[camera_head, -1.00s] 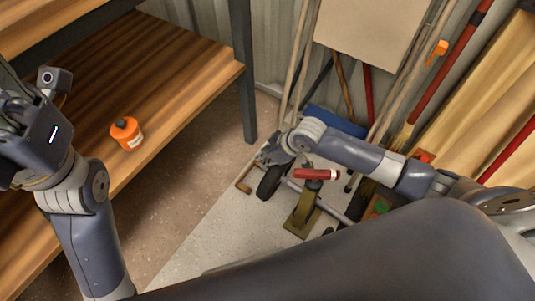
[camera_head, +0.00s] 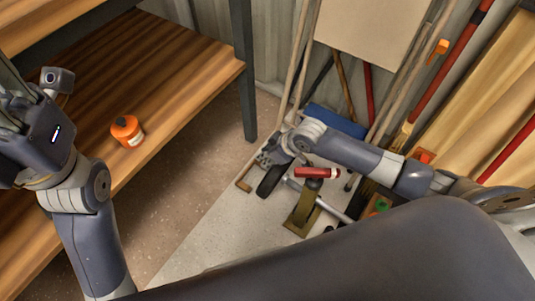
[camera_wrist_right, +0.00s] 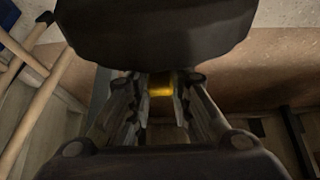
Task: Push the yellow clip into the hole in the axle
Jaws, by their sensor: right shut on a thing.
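The yellow clip (camera_wrist_right: 160,88) shows in the right wrist view between the fingers of my right gripper (camera_wrist_right: 160,104), which is shut on it. In the head view, my right gripper (camera_head: 265,154) is just above the black wheel (camera_head: 271,181), and the clip is too small to see. The grey axle (camera_head: 333,208) slants down to the right from near the wheel, passing a stand. Its hole is not visible. My left gripper (camera_head: 14,112) is at the left edge, partly cut off, with its finger opening unclear.
An orange bottle (camera_head: 127,131) stands on the wooden shelf (camera_head: 185,85) at left. An olive stand with a red top (camera_head: 316,173) is beside the axle. Long-handled tools and a blue object (camera_head: 335,121) are against the wall. The concrete floor (camera_head: 195,195) in the middle is clear.

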